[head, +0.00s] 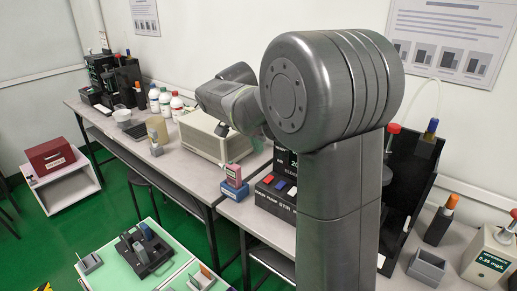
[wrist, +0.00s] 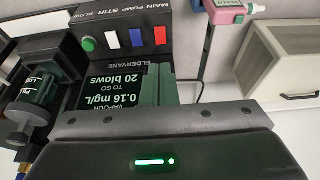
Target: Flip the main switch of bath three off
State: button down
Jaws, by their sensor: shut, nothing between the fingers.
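A black tester panel with a sloped switch strip (wrist: 128,22) fills the top of the wrist view, upside down. Its labels read MAIN, PUMP, STIR and BLOW. The red switch (wrist: 160,35) lies under MAIN, beside the blue switch (wrist: 135,37), the white switch (wrist: 111,39) and a round green button (wrist: 88,44). In the head view the red switch (head: 268,179) shows at the strip's left. I cannot tell its tilt or the bath's number. My gripper (wrist: 158,70) is shut and empty, in front of the display and apart from the switches. My arm hides it in the head view.
The display (wrist: 130,85) reads 0.16 mg/L and 20 blows. A pink handheld tester (head: 233,175) stands on a blue base left of the panel. A beige vented case (head: 215,135) is behind it. Another black unit (head: 410,175) stands right of my arm.

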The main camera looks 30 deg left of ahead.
aim_at(271, 177)
jog(key=w+p, duration=0.2)
jog(key=p, duration=0.1)
jog(key=shift+d+r, duration=0.2)
jog(key=shift+r, duration=0.15)
jog(key=shift+w, duration=0.1)
jog(key=x, duration=1.3)
jog(key=shift+s+f, duration=0.15)
jog(key=shift+s, duration=0.1)
jog(key=shift+f, duration=0.4)
jog(key=shift+f+b, duration=0.15)
jog(key=shift+b, duration=0.25)
